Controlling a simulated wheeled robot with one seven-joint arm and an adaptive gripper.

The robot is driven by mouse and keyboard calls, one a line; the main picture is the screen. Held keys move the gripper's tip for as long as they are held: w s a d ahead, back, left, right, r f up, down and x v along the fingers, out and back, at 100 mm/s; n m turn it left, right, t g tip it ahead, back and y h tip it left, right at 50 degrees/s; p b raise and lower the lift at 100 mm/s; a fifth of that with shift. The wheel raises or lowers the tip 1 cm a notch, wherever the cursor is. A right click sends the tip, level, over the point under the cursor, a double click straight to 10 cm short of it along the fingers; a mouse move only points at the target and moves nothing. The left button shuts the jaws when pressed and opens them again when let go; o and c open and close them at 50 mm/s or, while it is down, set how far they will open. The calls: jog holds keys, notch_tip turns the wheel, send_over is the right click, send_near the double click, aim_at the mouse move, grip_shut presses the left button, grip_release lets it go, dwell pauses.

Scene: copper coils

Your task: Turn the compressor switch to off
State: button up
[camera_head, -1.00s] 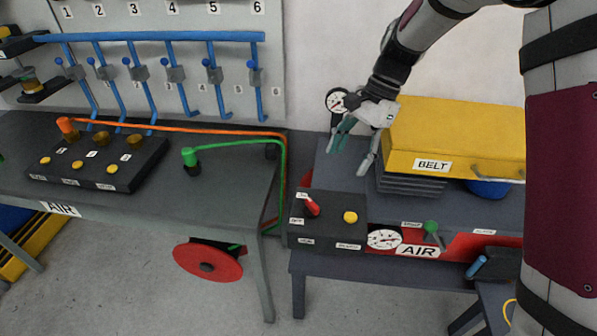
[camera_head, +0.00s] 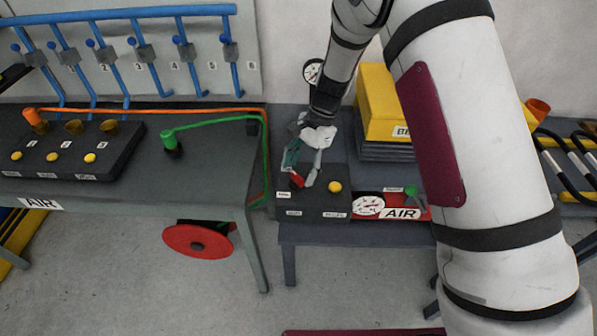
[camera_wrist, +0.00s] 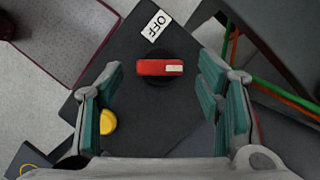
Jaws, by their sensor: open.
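The compressor switch is a red knob with a pale mark on one end; it shows in the wrist view (camera_wrist: 160,68) on a dark control box (camera_wrist: 125,45). A white OFF label (camera_wrist: 157,25) lies on the box beyond the knob. In the head view the red knob (camera_head: 297,180) is partly hidden by my gripper. My gripper (camera_head: 302,178) is over the box, pointing down. In the wrist view its green-padded fingers (camera_wrist: 160,95) are open on either side of the knob, with visible gaps to it.
A yellow button (camera_head: 335,187) is on the same box, near one finger in the wrist view (camera_wrist: 108,122). A gauge (camera_head: 368,205) and AIR label (camera_head: 401,213) are to the right. A yellow case (camera_head: 378,105) stands behind. Green (camera_head: 215,124) and orange hoses run at left.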

jog(key=shift+x, duration=0.85)
jog(key=c, duration=1.2)
jog(key=shift+o, duration=0.2)
